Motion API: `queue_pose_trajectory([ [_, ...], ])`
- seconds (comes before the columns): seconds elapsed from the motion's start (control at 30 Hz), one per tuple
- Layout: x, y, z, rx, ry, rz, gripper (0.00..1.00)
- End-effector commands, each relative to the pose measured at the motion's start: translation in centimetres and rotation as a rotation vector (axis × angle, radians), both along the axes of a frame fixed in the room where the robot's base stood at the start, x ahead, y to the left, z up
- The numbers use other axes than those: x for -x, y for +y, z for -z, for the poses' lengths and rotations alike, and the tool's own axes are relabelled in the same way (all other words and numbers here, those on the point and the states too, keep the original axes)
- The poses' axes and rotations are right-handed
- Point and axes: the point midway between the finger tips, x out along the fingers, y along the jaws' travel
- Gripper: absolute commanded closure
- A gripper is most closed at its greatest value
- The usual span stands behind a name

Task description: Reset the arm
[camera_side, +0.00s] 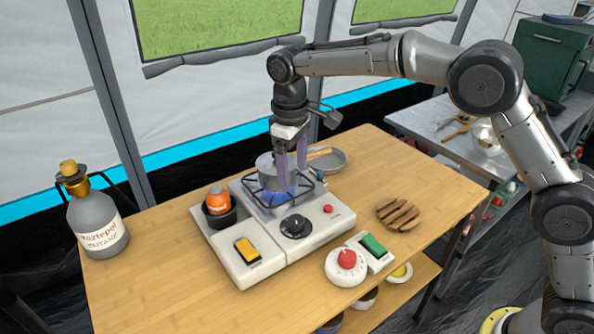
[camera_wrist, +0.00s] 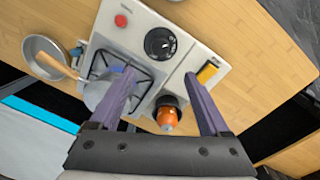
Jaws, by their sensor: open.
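My gripper (camera_side: 291,166) is open, pointing down over the portable stove (camera_side: 262,262) at the pot's right side. In the wrist view its two purple fingers (camera_wrist: 160,76) are spread apart with no object between the tips. A small grey pot (camera_side: 268,176) stands on the lit burner with a blue glow beneath it. In the wrist view the pot (camera_wrist: 93,96) is partly hidden behind the left finger. I cannot tell whether that finger touches the pot. An orange canister (camera_side: 218,200) sits in a black holder at the stove's left.
A grey pan (camera_side: 336,162) lies behind the stove. A bottle (camera_side: 95,225) stands at the table's left edge. A slatted wooden trivet (camera_side: 398,214), a timer with a red knob (camera_side: 346,266) and a green switch (camera_side: 373,247) are at right. The wooden table's (camera_side: 440,190) right back is clear.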

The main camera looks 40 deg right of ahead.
Motion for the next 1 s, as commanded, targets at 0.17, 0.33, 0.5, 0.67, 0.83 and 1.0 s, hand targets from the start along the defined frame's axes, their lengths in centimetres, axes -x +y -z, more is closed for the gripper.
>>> queue_pose_trajectory([
  [0.17, -0.1, -1.7, -3.9, -0.022, -0.070, 0.032, 0.20],
  [0.33, 3.5, -5.6, -10.6, -0.050, -0.165, 0.091, 0.20],
  [0.5, 9.3, -9.3, -14.9, -0.076, -0.251, 0.157, 0.20],
  [0.67, 15.5, -12.0, -16.8, -0.098, -0.330, 0.219, 0.20],
  [0.83, 22.4, -14.1, -16.1, -0.119, -0.404, 0.288, 0.20],
  [1.0, 28.9, -15.3, -12.8, -0.140, -0.466, 0.358, 0.20],
])
